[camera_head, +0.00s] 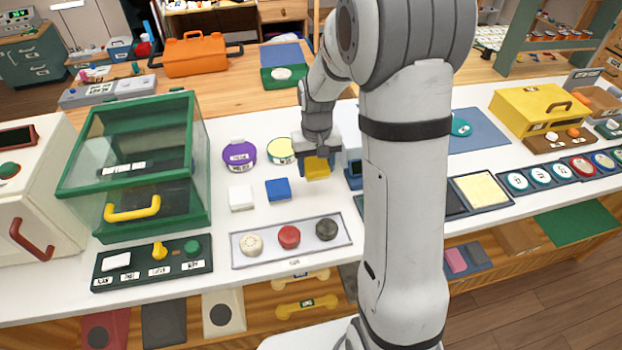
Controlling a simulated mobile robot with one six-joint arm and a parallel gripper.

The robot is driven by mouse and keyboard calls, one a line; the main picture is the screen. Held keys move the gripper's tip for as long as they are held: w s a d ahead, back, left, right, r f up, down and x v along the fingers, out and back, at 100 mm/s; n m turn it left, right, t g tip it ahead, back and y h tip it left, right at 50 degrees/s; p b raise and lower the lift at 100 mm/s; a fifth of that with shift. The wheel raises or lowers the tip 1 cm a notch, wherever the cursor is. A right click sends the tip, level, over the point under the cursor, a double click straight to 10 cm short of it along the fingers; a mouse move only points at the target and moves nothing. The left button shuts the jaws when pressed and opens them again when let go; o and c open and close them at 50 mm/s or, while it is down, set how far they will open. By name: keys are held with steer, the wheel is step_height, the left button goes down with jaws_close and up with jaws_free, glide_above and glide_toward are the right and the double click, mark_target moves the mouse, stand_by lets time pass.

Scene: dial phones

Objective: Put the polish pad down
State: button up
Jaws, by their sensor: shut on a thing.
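A yellow block-shaped pad (317,167), which I take to be the polish pad, is in my gripper (316,160). My gripper is shut on it, over the white counter to the right of a blue block. The fingertips are small in view, and I cannot tell whether the pad's underside touches the counter. A blue block (278,189) and a white block (241,197) lie on the counter to the left of the held pad.
A tray (240,263) with three round knobs lies in front. A green glass-sided case (145,236) stands left. Bare counter shows between the blocks and the tray.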

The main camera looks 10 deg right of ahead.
mark_target(315, 189)
step_height(315, 189, down, 6)
steer(key=shift+a+r, duration=0.1)
steer(key=shift+a, duration=0.05)
steer(key=shift+s, duration=0.1)
